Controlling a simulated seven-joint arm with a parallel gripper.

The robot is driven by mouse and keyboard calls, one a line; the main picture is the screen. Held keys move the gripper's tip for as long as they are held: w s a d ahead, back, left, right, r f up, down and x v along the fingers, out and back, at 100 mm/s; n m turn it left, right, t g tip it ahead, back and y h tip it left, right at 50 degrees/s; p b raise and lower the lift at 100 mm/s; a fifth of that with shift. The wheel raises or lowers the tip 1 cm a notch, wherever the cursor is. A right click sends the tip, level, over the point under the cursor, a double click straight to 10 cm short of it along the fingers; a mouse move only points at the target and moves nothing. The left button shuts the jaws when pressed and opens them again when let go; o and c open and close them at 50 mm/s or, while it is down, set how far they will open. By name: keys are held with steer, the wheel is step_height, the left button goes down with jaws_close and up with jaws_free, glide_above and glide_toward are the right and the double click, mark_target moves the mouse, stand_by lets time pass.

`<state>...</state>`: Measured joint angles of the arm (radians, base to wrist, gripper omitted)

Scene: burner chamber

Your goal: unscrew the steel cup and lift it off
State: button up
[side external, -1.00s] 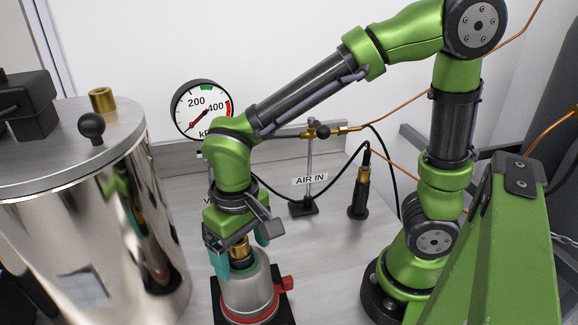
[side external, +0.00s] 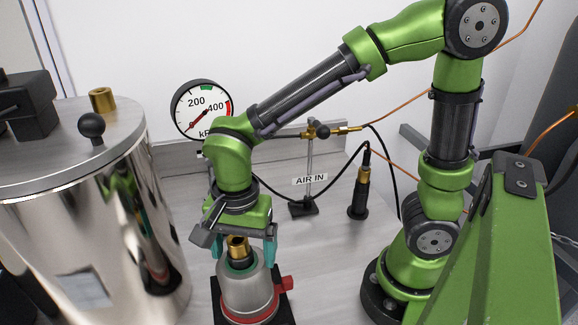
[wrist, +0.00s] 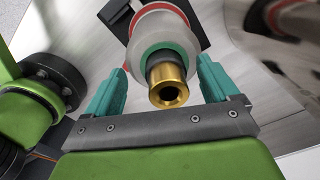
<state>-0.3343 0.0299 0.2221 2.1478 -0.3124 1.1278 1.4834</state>
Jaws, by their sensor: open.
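The steel cup (side external: 247,290) is a grey, tapered metal body with a green ring near its top and a brass fitting (side external: 237,247) rising from it. It stands upright in a red ring on a black base. My gripper (side external: 242,258) points down over it, with teal fingers open on either side of the brass fitting. In the wrist view the brass fitting (wrist: 168,84) lies between the two spread fingers, with a visible gap to each. The cup (wrist: 160,28) shows beyond it. The side view partly hides the left finger.
A large polished vessel (side external: 70,230) stands close on the left, with a brass stub and black knob on its lid. A red lug (side external: 287,283) sticks out at the cup's right.

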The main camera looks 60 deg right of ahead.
steer(key=m, duration=0.4)
steer(key=shift+m, duration=0.4)
steer(key=m, duration=0.4)
jaws_close()
steer(key=n, duration=0.3)
steer(key=shift+n, duration=0.3)
steer(key=n, duration=0.4)
steer(key=shift+n, duration=0.3)
steer(key=n, duration=0.3)
